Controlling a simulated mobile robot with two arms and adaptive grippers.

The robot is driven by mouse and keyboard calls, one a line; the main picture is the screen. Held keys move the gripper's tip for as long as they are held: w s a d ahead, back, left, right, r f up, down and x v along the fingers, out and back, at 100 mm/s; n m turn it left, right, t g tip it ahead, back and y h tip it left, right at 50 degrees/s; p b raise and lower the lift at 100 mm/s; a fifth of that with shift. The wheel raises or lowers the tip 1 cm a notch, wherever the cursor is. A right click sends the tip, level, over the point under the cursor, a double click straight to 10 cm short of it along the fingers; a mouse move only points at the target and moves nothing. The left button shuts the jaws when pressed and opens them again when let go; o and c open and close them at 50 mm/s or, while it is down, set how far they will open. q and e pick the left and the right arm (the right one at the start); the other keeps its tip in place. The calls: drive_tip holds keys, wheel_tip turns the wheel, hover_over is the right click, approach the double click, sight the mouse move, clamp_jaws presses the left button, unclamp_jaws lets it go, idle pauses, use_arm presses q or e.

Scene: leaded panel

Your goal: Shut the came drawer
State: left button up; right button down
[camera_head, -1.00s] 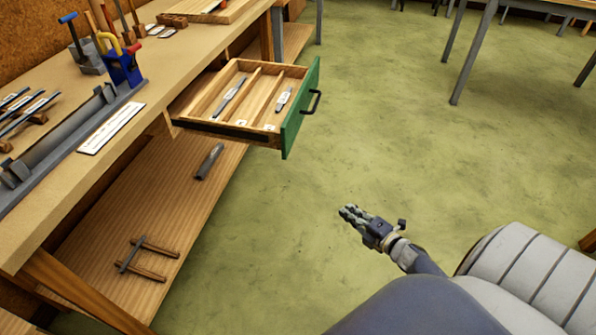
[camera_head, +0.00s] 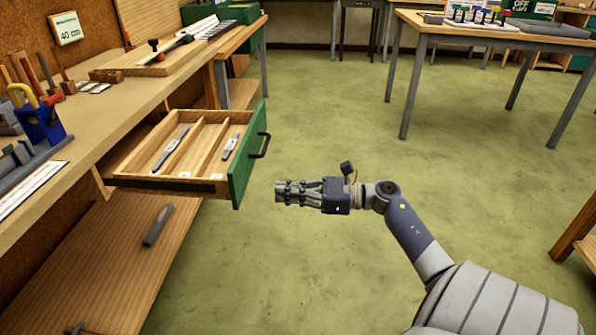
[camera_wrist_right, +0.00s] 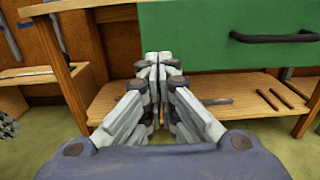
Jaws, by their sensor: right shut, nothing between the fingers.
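The came drawer (camera_head: 190,155) stands pulled out of the workbench, with long wooden compartments holding a few thin tools. Its green front (camera_head: 246,165) faces right and carries a dark bar handle (camera_head: 262,146). The green front (camera_wrist_right: 210,38) and the handle (camera_wrist_right: 275,37) also show in the right wrist view. My right gripper (camera_head: 280,192) is shut and empty, to the right of the front and lower in the picture, apart from it. In the right wrist view its fingertips (camera_wrist_right: 158,58) overlap the front's left lower part. My left gripper is not in view.
The workbench top (camera_head: 110,120) holds tools and a blue block (camera_head: 42,122). Below it is a wooden shelf (camera_head: 120,265) with a dark bar (camera_head: 157,225). A table (camera_head: 420,35) stands at the back right. The green floor (camera_head: 330,120) beyond the drawer is clear.

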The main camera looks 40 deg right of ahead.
sight(240, 190)
drive_tip(key=x, duration=0.8)
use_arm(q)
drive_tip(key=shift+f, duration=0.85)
use_arm(e)
drive_tip(key=shift+w, duration=0.15)
drive_tip(key=shift+a, duration=0.1)
